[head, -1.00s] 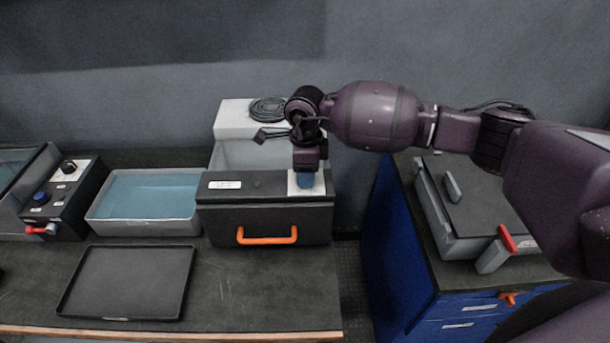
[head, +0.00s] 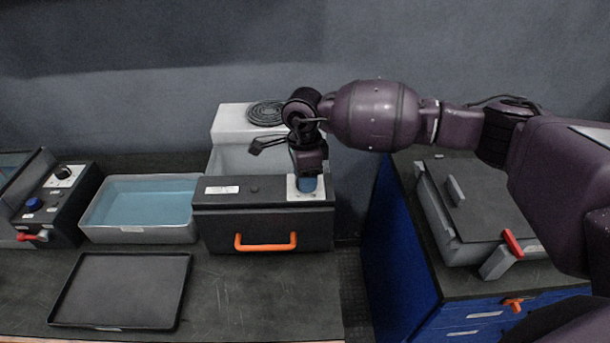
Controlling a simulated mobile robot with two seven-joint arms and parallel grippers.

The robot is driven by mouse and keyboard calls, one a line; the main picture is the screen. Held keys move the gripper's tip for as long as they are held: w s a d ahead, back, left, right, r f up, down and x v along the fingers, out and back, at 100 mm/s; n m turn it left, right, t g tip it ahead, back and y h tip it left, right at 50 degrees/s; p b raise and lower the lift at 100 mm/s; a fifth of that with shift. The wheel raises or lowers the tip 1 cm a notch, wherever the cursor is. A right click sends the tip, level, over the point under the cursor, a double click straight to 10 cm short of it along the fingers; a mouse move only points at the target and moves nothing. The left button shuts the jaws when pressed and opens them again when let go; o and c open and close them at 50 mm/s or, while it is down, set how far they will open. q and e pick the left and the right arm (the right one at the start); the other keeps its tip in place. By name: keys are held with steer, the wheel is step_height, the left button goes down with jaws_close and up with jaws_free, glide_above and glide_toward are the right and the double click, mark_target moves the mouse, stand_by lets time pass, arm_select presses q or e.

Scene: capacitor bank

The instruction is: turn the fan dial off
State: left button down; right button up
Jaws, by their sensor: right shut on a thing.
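A blue dial (head: 308,184) sits on a white plate (head: 319,193) at the right end of the top of a dark box (head: 225,218) with an orange handle. My right gripper (head: 307,176) points down from above and is shut on the blue dial. The fingers and the arm hide most of the dial, so its pointer and setting do not show. I cannot tell for sure from any label that this is the fan dial. My left gripper is not in view.
A grey tray with a blue inside (head: 150,203) and a control box with knobs and a red lever (head: 55,205) stand left. A black tray (head: 120,290) lies in front. A white unit with a black coil (head: 230,122) is behind. A blue cabinet (head: 400,250) stands right.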

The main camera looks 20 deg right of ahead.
steer(key=o, duration=0.9)
steer(key=r, duration=1)
steer(key=shift+w+r, duration=0.3)
steer(key=shift+r, duration=0.1)
